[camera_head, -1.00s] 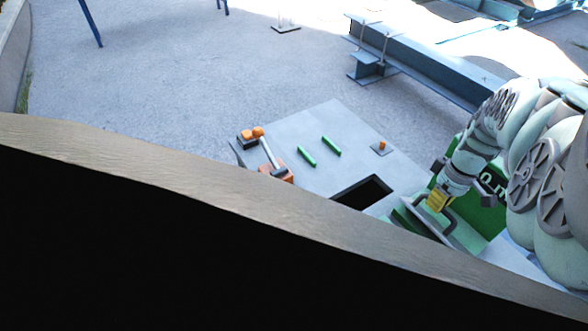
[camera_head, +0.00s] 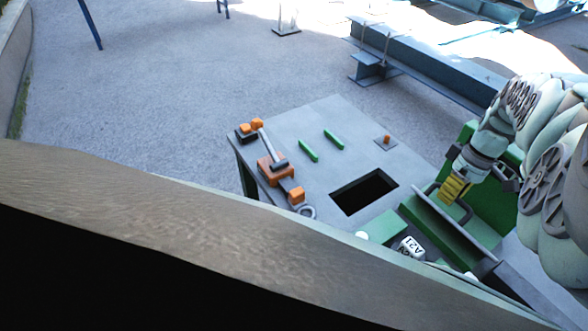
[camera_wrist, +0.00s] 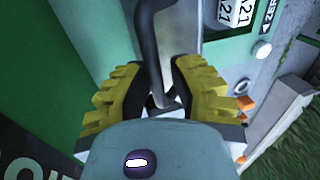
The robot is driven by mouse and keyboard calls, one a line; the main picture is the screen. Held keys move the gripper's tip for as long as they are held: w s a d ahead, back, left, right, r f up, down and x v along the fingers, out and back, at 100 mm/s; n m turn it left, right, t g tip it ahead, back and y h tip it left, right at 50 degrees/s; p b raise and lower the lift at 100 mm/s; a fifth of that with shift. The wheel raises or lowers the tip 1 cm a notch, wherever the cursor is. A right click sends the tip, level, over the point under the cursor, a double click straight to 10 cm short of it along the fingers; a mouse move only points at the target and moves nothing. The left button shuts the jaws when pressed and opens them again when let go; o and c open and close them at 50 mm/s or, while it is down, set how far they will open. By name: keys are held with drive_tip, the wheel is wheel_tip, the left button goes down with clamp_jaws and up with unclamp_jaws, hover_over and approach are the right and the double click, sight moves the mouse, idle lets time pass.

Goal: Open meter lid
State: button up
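The green meter box (camera_head: 380,227) is at the lower right of the head view, on the grey table. Its lid (camera_head: 452,222) stands raised and tilted, with white number wheels (camera_head: 411,247) showing below it. A dark curved handle (camera_head: 462,211) is on the lid; it also shows in the wrist view (camera_wrist: 148,45). My gripper (camera_head: 453,188) is at this handle. In the wrist view my gripper's yellow, dark-padded fingers (camera_wrist: 157,88) are on both sides of the handle, closed in around it. The exact contact is partly hidden by the fingers.
The grey tabletop (camera_head: 310,125) has a dark rectangular opening (camera_head: 364,192), two green bars (camera_head: 308,150), and an orange-and-grey tool assembly (camera_head: 275,168) at its left. A wooden beam edge (camera_head: 180,215) crosses the foreground. Blue steel beams (camera_head: 430,80) lie behind.

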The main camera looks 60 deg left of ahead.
drive_tip(key=o, duration=0.4)
drive_tip(key=shift+w+r, duration=0.1)
drive_tip(key=shift+r, duration=0.05)
drive_tip(key=shift+c, duration=0.2)
drive_tip(key=v, duration=1.2)
drive_tip(key=shift+o, duration=0.4)
